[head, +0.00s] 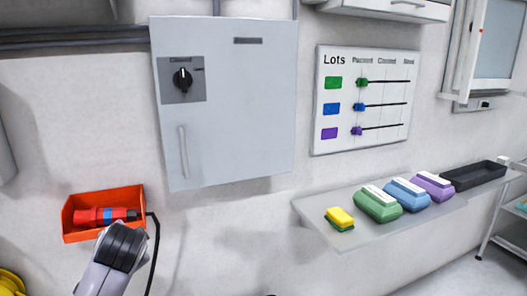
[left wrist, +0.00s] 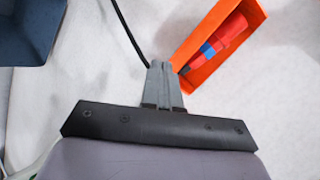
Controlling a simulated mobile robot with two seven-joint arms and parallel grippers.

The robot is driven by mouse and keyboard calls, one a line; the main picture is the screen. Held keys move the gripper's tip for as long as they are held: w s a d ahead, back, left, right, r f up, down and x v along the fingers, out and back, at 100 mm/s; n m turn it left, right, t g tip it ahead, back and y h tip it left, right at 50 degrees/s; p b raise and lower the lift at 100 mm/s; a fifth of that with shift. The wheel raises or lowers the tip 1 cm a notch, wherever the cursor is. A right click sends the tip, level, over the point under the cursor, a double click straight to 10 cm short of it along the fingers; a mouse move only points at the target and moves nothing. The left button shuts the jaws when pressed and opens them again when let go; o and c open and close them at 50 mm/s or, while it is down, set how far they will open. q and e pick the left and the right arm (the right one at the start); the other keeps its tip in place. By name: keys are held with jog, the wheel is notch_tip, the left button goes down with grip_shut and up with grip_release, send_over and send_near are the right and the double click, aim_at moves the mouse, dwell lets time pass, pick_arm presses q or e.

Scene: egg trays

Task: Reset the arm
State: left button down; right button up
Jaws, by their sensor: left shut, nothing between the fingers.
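My left arm (head: 115,258) comes in at the lower left of the head view, just below an orange bin; its fingertips are hidden there. In the left wrist view my left gripper (left wrist: 160,68) is shut and empty, its fingers together. The orange bin (left wrist: 187,58) is just right of the fingertips in that view and holds a red tool with a blue band (left wrist: 212,46). The same bin (head: 70,222) and red tool (head: 95,215) show on the wall in the head view. My right gripper is not in view.
A grey wall cabinet (head: 235,110) with a black knob (head: 182,79) hangs above. A "Lots" board (head: 345,135) is right of it.

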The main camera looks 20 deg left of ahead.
pick_arm(q)
jog(key=s+d+f+g+h, duration=0.1)
jog(key=s+d+f+h, duration=0.3)
jog(key=s+d+f, duration=0.7)
jog(key=s+d+f+g+h, duration=0.2)
jog(key=s+d+f+h, duration=0.5)
jog(key=d, duration=0.6)
jog(key=w+d+f+t, duration=0.2)
jog(key=w+f+t, duration=0.3)
jog(key=f+t, duration=0.2)
jog(key=shift+w+d+f, duration=0.25)
jog(key=shift+w+f, duration=0.05)
jog(key=shift+f, duration=0.4)
